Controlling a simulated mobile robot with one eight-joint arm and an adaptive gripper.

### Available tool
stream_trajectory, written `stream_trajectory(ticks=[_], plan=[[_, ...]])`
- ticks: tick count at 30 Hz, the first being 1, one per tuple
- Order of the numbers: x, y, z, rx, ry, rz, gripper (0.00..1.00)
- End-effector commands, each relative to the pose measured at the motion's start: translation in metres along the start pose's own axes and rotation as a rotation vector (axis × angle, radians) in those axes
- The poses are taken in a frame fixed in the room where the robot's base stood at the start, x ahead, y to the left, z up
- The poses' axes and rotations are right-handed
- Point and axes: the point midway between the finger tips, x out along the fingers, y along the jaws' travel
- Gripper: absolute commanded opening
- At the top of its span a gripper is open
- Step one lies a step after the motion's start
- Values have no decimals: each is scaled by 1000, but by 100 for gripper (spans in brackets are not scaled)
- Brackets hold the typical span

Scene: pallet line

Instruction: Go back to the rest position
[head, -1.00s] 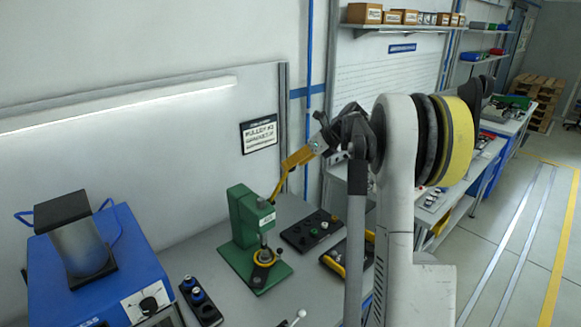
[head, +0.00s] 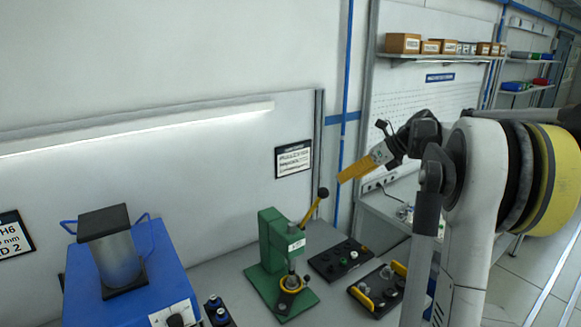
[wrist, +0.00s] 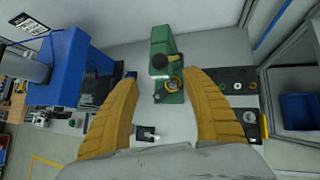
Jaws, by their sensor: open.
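My gripper (head: 358,170) is up in the air to the right of the green arbor press (head: 268,236) in the head view, clear of its lever. Its yellow fingers are apart with nothing between them; in the wrist view my gripper (wrist: 162,105) is open above the bench. The green press (wrist: 172,84) shows between and beyond the fingers in the wrist view. The press lever (head: 316,205) tilts up to the right with a dark knob at its end. A ring-shaped part (head: 291,283) sits at the press base.
A blue machine (head: 130,275) stands left of the press. Dark trays (head: 340,258) with small parts lie on the bench to the right. A shelf with boxes (head: 403,43) hangs on the back wall. A blue bin (wrist: 300,112) shows at the right in the wrist view.

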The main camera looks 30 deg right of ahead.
Motion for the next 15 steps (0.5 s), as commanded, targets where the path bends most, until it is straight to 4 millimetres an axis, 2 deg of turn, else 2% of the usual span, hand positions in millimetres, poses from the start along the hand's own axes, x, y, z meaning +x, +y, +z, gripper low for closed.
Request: stream_trajectory(ticks=[5, 8, 11, 14, 15], plan=[[1, 2, 0, -7, 2, 0, 56], [12, 19, -4, -88, 21, -2, 56], [35, 62, -15, -299, 67, -5, 56], [63, 124, -40, -629, 135, -3, 56], [74, 150, -54, -780, 163, 1, 56]])
